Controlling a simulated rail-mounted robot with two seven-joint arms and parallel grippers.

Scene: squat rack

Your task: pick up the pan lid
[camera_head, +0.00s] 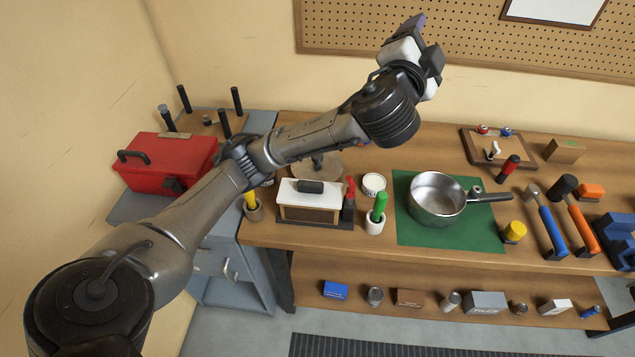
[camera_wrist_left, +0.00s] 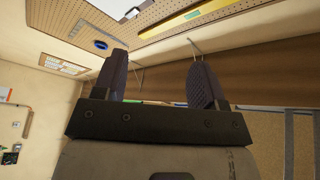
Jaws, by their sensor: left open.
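A silver saucepan (camera_head: 436,199) with a dark handle stands uncovered on a green mat (camera_head: 447,236) on the workbench. A round, flat brownish disc with a dark knob (camera_head: 326,169) lies further left, behind the white-topped box; it looks like the pan lid. My left forearm hides part of it. My left gripper (camera_head: 422,32) is raised high above the bench, turned up toward the wall and well away from the disc. In the left wrist view its fingers (camera_wrist_left: 165,85) are apart with nothing between them. My right gripper is not in view.
A white-topped box (camera_head: 308,207), a cup with a green-handled tool (camera_head: 376,218) and a white tin (camera_head: 374,184) stand near the disc. A red toolbox (camera_head: 165,170) is at left. Hammers (camera_head: 552,228) lie at right. A pegboard (camera_head: 440,35) covers the wall behind.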

